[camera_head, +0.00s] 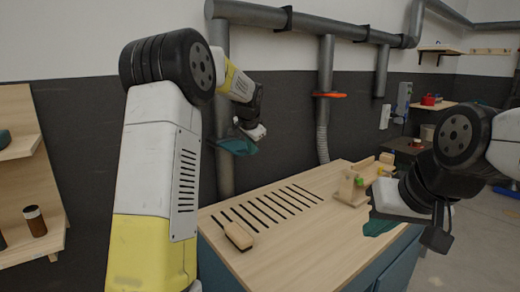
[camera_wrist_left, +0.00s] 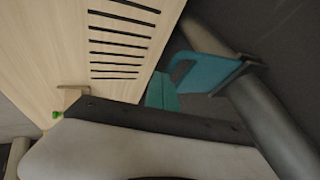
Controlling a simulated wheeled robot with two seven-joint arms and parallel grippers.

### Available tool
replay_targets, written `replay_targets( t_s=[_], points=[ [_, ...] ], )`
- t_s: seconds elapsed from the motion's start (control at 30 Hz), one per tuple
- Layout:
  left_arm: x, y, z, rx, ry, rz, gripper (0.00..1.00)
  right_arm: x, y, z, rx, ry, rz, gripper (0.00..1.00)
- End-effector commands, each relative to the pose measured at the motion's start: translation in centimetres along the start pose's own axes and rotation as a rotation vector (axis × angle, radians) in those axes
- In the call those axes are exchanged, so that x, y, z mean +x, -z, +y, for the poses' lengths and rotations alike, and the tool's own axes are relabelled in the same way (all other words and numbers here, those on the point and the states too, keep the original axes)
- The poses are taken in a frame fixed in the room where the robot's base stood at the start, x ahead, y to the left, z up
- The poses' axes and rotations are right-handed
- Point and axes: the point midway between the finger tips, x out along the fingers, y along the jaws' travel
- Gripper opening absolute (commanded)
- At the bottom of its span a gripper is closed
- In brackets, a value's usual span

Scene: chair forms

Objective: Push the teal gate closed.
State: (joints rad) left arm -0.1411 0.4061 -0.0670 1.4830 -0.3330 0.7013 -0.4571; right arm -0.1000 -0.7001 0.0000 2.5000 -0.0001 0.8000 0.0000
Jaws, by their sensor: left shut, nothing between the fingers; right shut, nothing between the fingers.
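The teal gate (camera_wrist_left: 212,72) is a flat plate with a cut-out handle on the grey duct pipe in the left wrist view. It sticks out from the pipe's side. In the head view the gate (camera_head: 232,145) shows in part beside my left gripper (camera_head: 252,149). My left gripper's teal fingers (camera_wrist_left: 161,92) are shut and empty, near the handle's outer end; I cannot tell whether they touch it. My right gripper (camera_head: 381,228) is shut and empty above the bench's right side.
A wooden bench (camera_head: 300,245) with dark slots stands below, with a brush-like block (camera_head: 238,236) on it. An orange gate (camera_head: 330,95) sits on the adjacent pipe. A wooden fixture (camera_head: 350,188) stands at the bench's back right. Shelves (camera_head: 30,150) are at left.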

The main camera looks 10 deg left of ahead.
Motion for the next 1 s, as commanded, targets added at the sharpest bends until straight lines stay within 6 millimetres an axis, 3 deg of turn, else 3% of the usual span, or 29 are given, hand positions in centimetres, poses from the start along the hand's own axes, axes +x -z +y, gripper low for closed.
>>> replay_targets(
  t_s=[0.2,0.4,1.0],
  points=[
    [2.3,-0.2,-4.5,-0.005,0.002,-0.003,0.0,0.0,0.0,0.0,0.0,0.0,0.0,0.0],
    [3.5,-0.1,-7.1,-0.002,0.001,-0.002,0.0,0.0,0.0,0.0,0.0,0.0,0.0,0.0],
    [3.2,0.0,-6.9,-0.001,0.0,-0.003,0.0,0.0,0.0,0.0,0.0,0.0,0.0,0.0]
  ],
)
